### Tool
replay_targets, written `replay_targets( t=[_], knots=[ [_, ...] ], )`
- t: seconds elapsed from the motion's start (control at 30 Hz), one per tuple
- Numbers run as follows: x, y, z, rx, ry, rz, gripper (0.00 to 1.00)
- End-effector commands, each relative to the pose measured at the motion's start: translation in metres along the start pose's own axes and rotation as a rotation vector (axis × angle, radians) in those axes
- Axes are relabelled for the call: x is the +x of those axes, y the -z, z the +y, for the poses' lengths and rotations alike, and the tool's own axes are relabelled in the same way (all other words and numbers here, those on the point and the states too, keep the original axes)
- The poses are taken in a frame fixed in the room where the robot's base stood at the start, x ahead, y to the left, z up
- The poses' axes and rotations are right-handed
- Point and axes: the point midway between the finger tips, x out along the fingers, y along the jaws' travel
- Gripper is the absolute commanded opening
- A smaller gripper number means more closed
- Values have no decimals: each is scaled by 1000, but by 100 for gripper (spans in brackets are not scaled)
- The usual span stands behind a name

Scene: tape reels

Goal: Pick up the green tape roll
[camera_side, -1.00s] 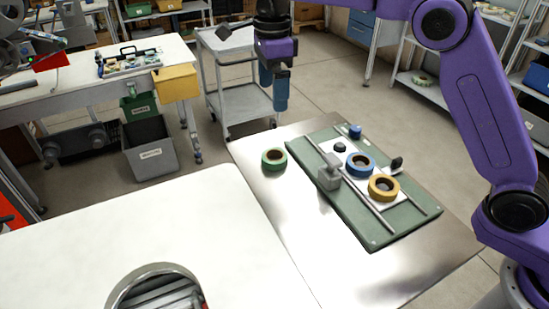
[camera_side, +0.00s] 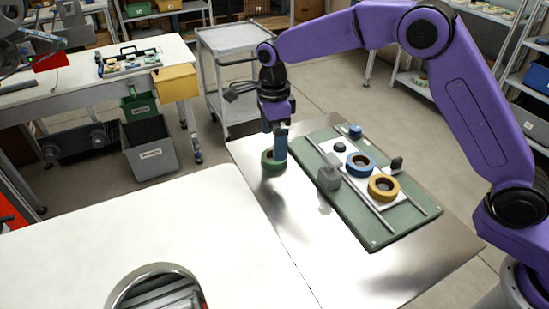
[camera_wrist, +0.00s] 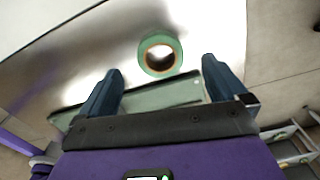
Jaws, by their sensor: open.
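The green tape roll (camera_side: 268,161) lies flat on the metal table, left of the green board; my gripper's fingers partly hide it in the side view. In the wrist view the whole roll (camera_wrist: 160,54) shows, with a brown core, beyond the fingertips and roughly centred between them. My gripper (camera_side: 279,160) points down with its blue fingers at the roll in the side view. In the wrist view my gripper (camera_wrist: 163,77) is open, with nothing between its fingers. Whether a finger touches the roll cannot be told.
A white table (camera_side: 130,225) stands at the front left. Bare metal table surface (camera_side: 320,255) lies in front of the roll.

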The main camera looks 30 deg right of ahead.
Motion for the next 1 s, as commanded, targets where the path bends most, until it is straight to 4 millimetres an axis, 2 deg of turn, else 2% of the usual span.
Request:
replay_targets(
  t=[0.13, 0.3, 0.6, 0.67, 0.7, 0.8, 1.0],
  knots=[
    [22, 3, 1, 0, -4, 3, 99],
    [41, 3, 0, 0, -2, 2, 99],
    [45, 2, 0, 0, 0, 0, 99],
    [45, 2, 0, 0, 0, 0, 83],
    [45, 2, 0, 0, 0, 0, 70],
    [45, 2, 0, 0, 0, 0, 39],
    [45, 2, 0, 0, 0, 0, 39]
  ],
)
